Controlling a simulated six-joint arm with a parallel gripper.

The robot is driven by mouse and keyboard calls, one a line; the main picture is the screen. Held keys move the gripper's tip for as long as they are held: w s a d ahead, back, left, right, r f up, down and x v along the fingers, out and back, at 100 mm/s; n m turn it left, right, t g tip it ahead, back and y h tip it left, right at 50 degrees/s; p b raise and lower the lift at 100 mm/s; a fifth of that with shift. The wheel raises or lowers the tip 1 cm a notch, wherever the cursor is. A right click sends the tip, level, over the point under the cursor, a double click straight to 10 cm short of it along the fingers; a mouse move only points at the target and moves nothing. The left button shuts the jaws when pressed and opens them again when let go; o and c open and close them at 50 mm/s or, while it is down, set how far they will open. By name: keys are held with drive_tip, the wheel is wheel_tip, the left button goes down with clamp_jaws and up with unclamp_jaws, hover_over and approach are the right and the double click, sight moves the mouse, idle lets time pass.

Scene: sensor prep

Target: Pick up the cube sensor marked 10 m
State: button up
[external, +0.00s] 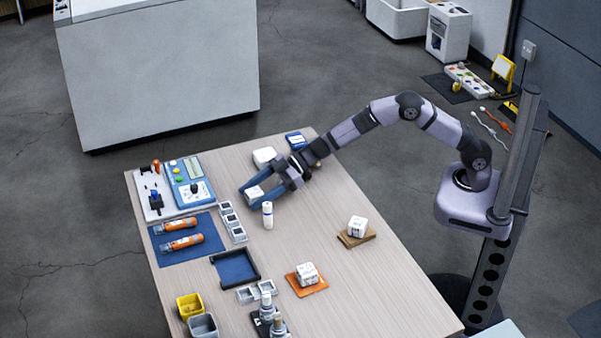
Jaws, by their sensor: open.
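My gripper (256,190) is over the far part of the table, with its two dark blue fingers apart. A small white cube (254,193) lies between or just below the fingertips; I cannot tell whether they touch it. A second white cube (307,272) with dark markings sits on an orange pad (290,280). A third white cube (357,225) sits on a wooden board (346,241) at the right. The markings are too small to read, so I cannot tell which cube says 10 m.
A white cylinder (267,214) stands upright close to the gripper. Left are a control panel (188,183), a blue mat (167,256) with orange tools, and a dark tray (237,267). Yellow and grey bins (203,326) stand near the front. The table's right front is clear.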

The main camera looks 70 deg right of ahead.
sight(254, 191)
drive_tip(key=shift+c, duration=0.4)
drive_tip(key=c, duration=1.1)
drive_tip(key=shift+o, duration=0.2)
drive_tip(key=shift+r, duration=0.15)
wheel_tip(254, 191, up, 10)
drive_tip(key=p, duration=0.4)
